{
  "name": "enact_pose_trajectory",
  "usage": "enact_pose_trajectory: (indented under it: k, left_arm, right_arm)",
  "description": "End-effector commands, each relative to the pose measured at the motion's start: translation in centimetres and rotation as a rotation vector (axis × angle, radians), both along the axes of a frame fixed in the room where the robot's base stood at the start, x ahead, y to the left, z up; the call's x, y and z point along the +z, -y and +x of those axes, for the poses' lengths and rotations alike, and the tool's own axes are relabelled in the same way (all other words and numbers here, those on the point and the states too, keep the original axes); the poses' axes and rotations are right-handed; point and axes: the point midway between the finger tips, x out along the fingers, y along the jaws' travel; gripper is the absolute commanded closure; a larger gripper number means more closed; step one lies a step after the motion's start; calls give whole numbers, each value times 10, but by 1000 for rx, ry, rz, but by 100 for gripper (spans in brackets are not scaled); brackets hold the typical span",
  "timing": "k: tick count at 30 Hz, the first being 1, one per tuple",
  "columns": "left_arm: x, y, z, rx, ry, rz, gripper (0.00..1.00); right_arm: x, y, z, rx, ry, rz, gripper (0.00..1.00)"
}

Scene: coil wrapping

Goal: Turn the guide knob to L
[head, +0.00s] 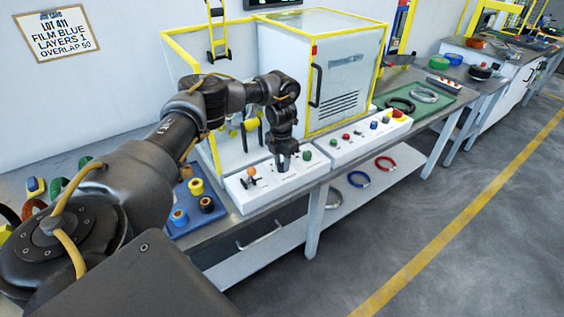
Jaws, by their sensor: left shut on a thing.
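The white control panel (245,200) stands on the front edge of the workbench, before the yellow-framed machine. My left gripper (283,166) points straight down onto the middle of this panel and is shut on the guide knob. The fingers hide the knob, so its pointer and the L mark cannot be read. An orange-topped lever (251,172) is to the left of the gripper, and a green button (306,155) is just to its right. My right gripper is not in view.
A second panel (345,150) with several buttons adjoins on the right. A blue tray (187,221) with tape rolls lies on the left. A green mat (430,112) holds coils. A wall sign (63,32) reads LOT 411, FILM BLUE, LAYERS 1, OVERLAP 50. The floor at right is clear.

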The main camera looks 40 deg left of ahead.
Motion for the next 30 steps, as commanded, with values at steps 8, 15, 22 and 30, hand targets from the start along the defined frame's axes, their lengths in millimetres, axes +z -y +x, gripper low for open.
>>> enact_pose_trajectory:
  k: [8, 15, 22, 30]
  left_arm:
    - [1, 0, 1, 1, 2, -1, 56]
    - [0, 0, 0, 1, 1, 0, 48]
    - [11, 0, 2, 1, 5, -1, 48]
    - [66, -1, 2, -1, 5, 1, 48]
  right_arm:
    - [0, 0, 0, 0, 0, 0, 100]
    - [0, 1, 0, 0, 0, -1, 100]
    - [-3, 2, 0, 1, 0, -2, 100]
    - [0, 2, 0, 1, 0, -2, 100]
